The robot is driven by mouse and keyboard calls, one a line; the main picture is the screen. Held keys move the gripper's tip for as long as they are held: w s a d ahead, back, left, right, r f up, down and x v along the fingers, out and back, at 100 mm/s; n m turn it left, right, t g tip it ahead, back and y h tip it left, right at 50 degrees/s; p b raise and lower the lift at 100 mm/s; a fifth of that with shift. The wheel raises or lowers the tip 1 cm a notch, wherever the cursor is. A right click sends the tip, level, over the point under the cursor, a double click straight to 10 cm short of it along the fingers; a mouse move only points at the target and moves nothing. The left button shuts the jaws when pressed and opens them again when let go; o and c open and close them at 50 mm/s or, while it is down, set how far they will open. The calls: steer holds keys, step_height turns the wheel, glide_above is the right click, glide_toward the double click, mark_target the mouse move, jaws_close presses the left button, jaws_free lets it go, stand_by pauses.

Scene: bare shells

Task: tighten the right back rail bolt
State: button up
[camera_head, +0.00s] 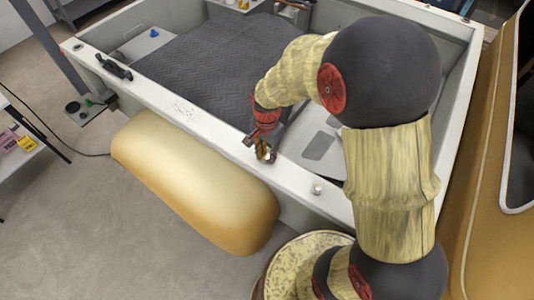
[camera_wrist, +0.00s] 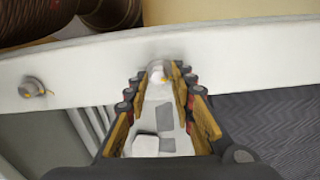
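A pale rail (camera_head: 222,136) runs along the near edge of the open shell and crosses the wrist view (camera_wrist: 240,70). One metal bolt (camera_head: 317,188) stands on the rail to the right of my gripper (camera_head: 265,154); it appears at the left of the wrist view (camera_wrist: 33,88). My fingers are spread apart, low over the rail. I cannot tell whether they touch that piece. The frames do not settle which bolt is the task's right back one.
A dark quilted mat (camera_head: 205,60) covers the shell floor. A black handle-like part (camera_head: 114,66) sits on the rail at left. A tan rounded body (camera_head: 195,185) bulges outside the rail. An orange-brown panel (camera_head: 490,170) stands at right. Grey floor (camera_head: 80,220) is open at left.

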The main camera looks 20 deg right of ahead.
mark_target(267, 156)
steer(key=shift+o, duration=0.8)
step_height(267, 156, up, 12)
stand_by(0.6)
steer(key=s+f+n+t+b, duration=0.2)
steer(key=s+f+n+b, duration=0.1)
steer(key=s+n+b, duration=0.3)
steer(key=s+f+n+t+b, duration=0.3)
steer(key=s+n+b, duration=0.3)
steer(key=s+b, duration=0.4)
steer(key=b, duration=0.4)
steer(key=shift+s+a+f+t, duration=0.15)
steer(key=shift+s+a+t, duration=0.05)
steer(key=shift+s+t, duration=0.15)
